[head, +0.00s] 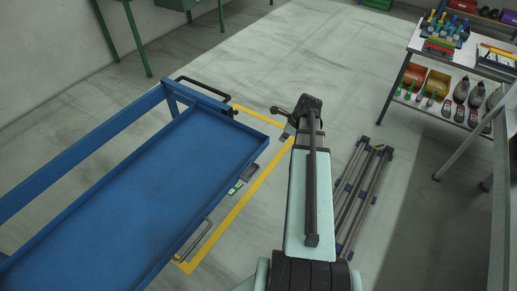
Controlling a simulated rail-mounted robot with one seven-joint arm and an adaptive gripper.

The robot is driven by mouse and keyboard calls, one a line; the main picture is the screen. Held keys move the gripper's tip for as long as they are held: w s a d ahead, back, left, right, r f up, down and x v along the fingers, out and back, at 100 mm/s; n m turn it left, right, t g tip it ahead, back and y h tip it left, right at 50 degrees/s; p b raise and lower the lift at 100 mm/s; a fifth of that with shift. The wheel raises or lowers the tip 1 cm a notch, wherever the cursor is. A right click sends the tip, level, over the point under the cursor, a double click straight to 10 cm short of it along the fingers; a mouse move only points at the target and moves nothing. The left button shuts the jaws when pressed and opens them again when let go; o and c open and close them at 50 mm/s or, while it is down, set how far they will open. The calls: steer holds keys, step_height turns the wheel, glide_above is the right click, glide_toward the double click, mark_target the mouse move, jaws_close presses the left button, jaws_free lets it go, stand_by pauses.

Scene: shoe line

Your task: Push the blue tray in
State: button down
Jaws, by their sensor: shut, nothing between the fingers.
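The blue tray (150,200) is a wide, shallow, empty pan with a raised rim. It fills the left of the head view, and its near left part runs out of the picture. Blue frame bars (80,145) run along its far left side. My arm reaches forward to the right of the tray. My gripper (288,131) is at the arm's far end, just right of the tray's far right corner, with a gap of floor showing between them. It is small and partly hidden by my wrist. It appears shut and empty, with no contact with the tray visible.
Yellow floor tape (237,212) runs along the tray's right side. A metal rail frame (364,190) lies on the floor right of my arm. A workbench (462,65) with shoes and bins stands at the upper right. Green table legs (137,38) stand at the upper left. Floor beyond is clear.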

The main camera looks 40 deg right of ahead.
steer(key=shift+w+a+f+m+p, duration=0.45)
steer(key=shift+w+f+p, duration=0.15)
steer(key=shift+w+f, duration=0.8)
steer(key=shift+w+a+f+m+p, duration=0.5)
steer(key=shift+w+f, duration=0.55)
steer(key=shift+f, duration=0.7)
steer(key=shift+w+a+f+m+p, duration=0.4)
steer(key=shift+w+f+p, duration=0.3)
steer(key=shift+w+f, duration=0.7)
steer(key=shift+s+f, duration=0.1)
steer(key=shift+s, duration=0.1)
